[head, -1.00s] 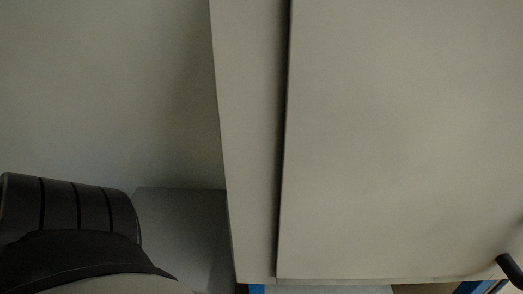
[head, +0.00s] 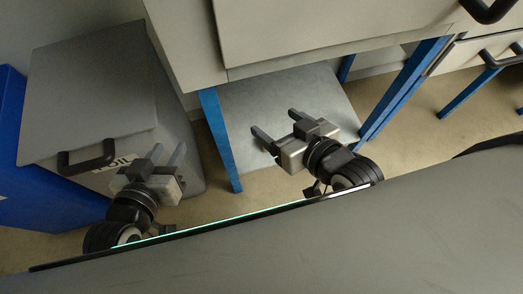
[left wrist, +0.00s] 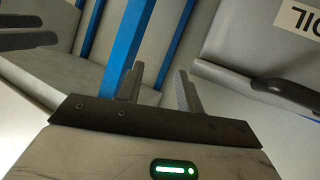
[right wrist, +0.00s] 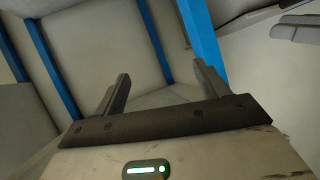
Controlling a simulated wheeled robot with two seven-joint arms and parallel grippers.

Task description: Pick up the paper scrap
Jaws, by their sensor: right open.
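I see no paper scrap in any of the current views. My left gripper (head: 167,149) is open and empty, in front of a grey lidded bin in the head view. Its two fingers stand apart in the left wrist view (left wrist: 159,75). My right gripper (head: 273,121) is open and empty, over the grey lower shelf of a blue-legged bench in the head view. Its fingers stand apart in the right wrist view (right wrist: 159,70).
The grey bin (head: 85,85) has a black handle (head: 87,160) and a partly hidden label. A blue bin (head: 40,205) stands left of it. The bench has blue legs (head: 219,140) and a lower shelf (head: 250,95). Bare floor (head: 425,120) shows to the right.

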